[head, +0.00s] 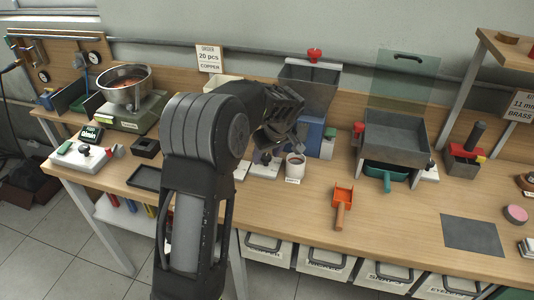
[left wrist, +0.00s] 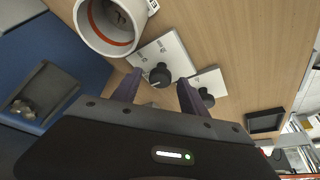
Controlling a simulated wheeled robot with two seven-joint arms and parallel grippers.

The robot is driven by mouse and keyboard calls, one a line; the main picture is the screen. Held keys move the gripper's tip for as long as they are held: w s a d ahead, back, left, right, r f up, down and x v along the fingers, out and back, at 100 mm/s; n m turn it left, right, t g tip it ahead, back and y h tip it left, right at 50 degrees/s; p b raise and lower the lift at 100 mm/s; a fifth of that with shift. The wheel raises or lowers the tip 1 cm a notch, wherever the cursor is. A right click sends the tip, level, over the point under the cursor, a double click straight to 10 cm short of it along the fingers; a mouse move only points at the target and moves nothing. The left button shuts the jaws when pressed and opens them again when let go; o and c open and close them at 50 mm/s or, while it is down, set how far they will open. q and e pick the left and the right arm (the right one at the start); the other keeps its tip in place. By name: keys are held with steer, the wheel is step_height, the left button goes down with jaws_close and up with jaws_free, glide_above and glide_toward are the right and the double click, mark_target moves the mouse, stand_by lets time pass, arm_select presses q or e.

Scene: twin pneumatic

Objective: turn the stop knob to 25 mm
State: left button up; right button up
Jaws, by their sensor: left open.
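Two white plates with black knobs lie on the bench. In the left wrist view, one plate (left wrist: 172,50) has dial marks and a black knob (left wrist: 160,77); the smaller plate (left wrist: 210,82) has a second black knob (left wrist: 206,97). The labels are too small to read, so I cannot tell which is the stop knob. In the head view the plates (head: 264,171) show below my left gripper (head: 296,146). My left gripper's fingers (left wrist: 159,88) are open and empty; the first knob appears between the fingertips, with no contact visible. My right gripper is out of view.
A white cup (head: 295,168) with a reddish inner ring stands close beside the plates. A blue block (head: 310,136) and grey hopper (head: 309,88) are behind. An orange scoop (head: 342,198) lies to the right. The bench between scoop and grey mat (head: 472,235) is clear.

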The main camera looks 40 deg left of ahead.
arm_select(q)
steer(key=shift+c, duration=0.2)
jaws_close()
